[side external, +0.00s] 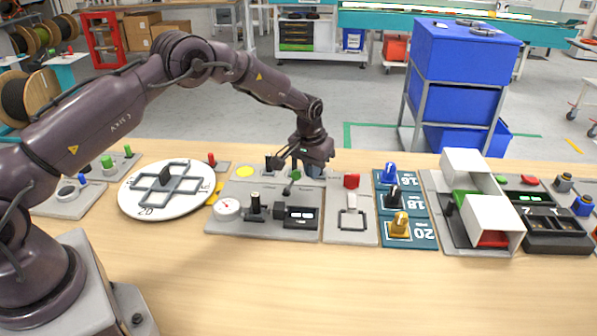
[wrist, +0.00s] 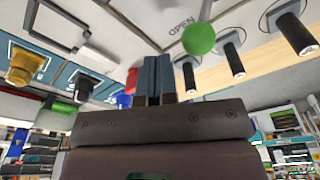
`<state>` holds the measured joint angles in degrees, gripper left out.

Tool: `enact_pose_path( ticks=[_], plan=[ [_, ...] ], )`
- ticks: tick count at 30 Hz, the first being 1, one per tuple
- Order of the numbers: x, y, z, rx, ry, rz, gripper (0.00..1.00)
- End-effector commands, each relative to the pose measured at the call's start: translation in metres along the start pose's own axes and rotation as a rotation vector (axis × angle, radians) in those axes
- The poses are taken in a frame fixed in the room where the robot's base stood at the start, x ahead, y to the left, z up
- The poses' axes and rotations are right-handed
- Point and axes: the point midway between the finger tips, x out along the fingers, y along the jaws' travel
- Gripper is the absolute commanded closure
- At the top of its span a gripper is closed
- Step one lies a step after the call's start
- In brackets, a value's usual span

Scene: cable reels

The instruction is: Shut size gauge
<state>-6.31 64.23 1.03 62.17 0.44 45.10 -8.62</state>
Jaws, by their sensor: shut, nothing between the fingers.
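A grey panel (side external: 262,226) in the middle of the table carries a round white dial (side external: 228,207), a dark clamp-like piece (side external: 256,207) and a small lit display (side external: 301,214). I cannot tell for sure which part is the size gauge. A green ball knob (side external: 295,175) stands near the panel's back right; in the wrist view the green ball (wrist: 198,38) is beside the printed word OPEN (wrist: 181,28). My gripper (wrist: 157,60) is shut and empty, its two blue-grey fingers together, left of the ball and apart from it in that view. The arm partly hides the panel's back edge.
Right of the panel are a plate with a red knob (side external: 351,181) and blue plates with blue (side external: 389,173), black and yellow (side external: 399,224) knobs. A white box unit (side external: 492,222) is farther right. A round white board (side external: 166,189) lies left. The table front is clear.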

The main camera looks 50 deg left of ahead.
Motion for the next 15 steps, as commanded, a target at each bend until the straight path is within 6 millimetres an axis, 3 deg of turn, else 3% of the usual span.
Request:
enact_pose_path(
  ticks=[15],
  plan=[
    [0.021,-0.001,0.004,-0.001,0.000,0.000,1.00]
  ],
)
